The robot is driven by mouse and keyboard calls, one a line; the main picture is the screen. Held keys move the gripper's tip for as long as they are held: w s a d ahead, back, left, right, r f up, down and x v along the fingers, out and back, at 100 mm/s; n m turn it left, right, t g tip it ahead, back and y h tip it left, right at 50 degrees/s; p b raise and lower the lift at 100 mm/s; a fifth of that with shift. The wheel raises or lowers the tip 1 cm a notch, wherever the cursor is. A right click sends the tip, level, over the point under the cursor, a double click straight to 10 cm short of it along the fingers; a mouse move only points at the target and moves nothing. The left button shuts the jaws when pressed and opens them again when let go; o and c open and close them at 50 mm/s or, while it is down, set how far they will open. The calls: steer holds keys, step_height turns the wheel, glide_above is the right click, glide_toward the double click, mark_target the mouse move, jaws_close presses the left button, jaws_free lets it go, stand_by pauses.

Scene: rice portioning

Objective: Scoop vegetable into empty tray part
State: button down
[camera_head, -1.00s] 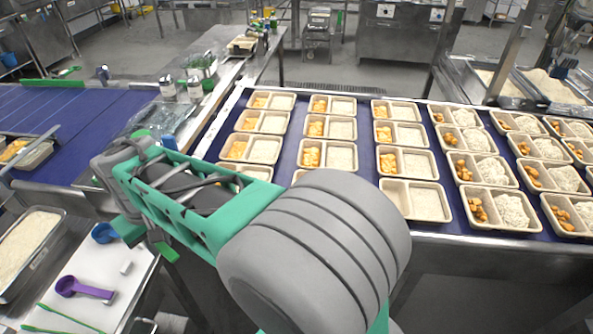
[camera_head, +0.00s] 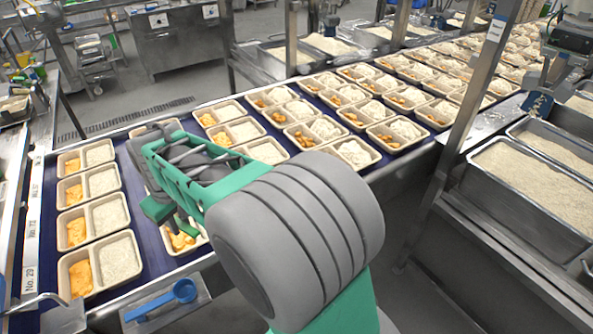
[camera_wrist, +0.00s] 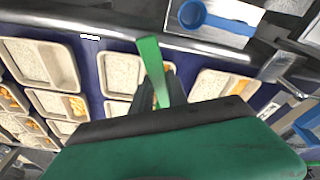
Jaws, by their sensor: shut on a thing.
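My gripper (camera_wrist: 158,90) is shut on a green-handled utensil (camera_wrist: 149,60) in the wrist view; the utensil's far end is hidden. In the head view my arm hangs over the front row of trays. A beige tray (camera_wrist: 104,72) lies under the gripper and is partly covered; orange vegetable pieces (camera_head: 180,240) show there. In the wrist view the tray to its left (camera_wrist: 77,88) has rice in its large part, and its small part looks empty. In the head view that tray (camera_head: 287,156) is partly hidden by my arm.
Filled trays of rice and orange vegetable stand in rows on the blue belt (camera_head: 140,275). A blue scoop (camera_head: 185,290) lies on a metal ledge at the front. A metal post (camera_head: 470,110) and large rice bins (camera_head: 535,190) stand at the right.

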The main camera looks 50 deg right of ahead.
steer(key=w+d+f+n+t+p, duration=0.1)
steer(key=w+d+f+n, duration=0.15)
steer(key=d, duration=0.75)
steer(key=w+d+f+n, duration=0.2)
steer(key=w+d, duration=0.1)
steer(key=d, duration=0.7)
steer(key=s+d+f+n+t+h+b, duration=0.2)
steer(key=d+t+b, duration=0.3)
steer(key=d+b, duration=0.3)
steer(key=s+d+f+n+t+h+b, duration=0.3)
steer(key=s+d+t+h+b, duration=0.1)
steer(key=d+b, duration=0.5)
steer(key=shift+d+f+t+h, duration=0.25)
steer(key=shift+f+t+h, duration=0.05)
steer(key=shift+t, duration=0.1)
steer(key=t+b, duration=0.1)
steer(key=b, duration=0.5)
steer(key=n+t+h+b, duration=0.1)
steer(key=b, duration=0.5)
steer(key=t+b, duration=0.1)
steer(key=b, duration=0.5)
steer(key=shift+s+a+n+h, duration=0.3)
steer(key=shift+s+n, duration=0.05)
steer(key=shift+r+t+b, duration=0.2)
steer(key=shift+t+b, duration=0.2)
steer(key=shift+b, duration=0.55)
steer(key=shift+a+r, duration=0.1)
steer(key=shift+r, duration=0.05)
